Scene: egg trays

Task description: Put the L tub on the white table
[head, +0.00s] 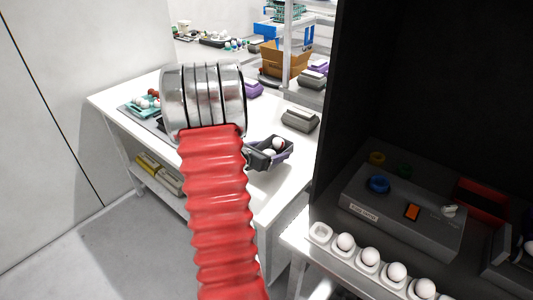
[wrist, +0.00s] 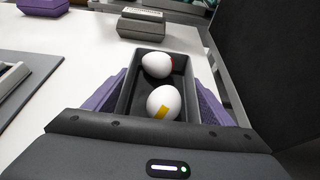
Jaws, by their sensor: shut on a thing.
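A small dark grey tub (wrist: 184,72) is between the purple fingers of my gripper (wrist: 160,90) in the wrist view. It holds two white eggs, the far one with a red mark (wrist: 156,65), the near one with a yellow mark (wrist: 164,103). No letter shows on the tub. In the head view my gripper (head: 271,152) is shut on the tub, over the right part of the white table (head: 270,195). The tub looks about level; I cannot tell whether it touches the table. My red arm sleeve hides part of the table.
A closed grey carton (head: 300,118) stands behind the tub, with purple cartons (head: 252,89) farther back. A teal tray (head: 145,106) is at the far left. A dark cabinet (head: 430,80) and a grey control box (head: 400,212) stand right.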

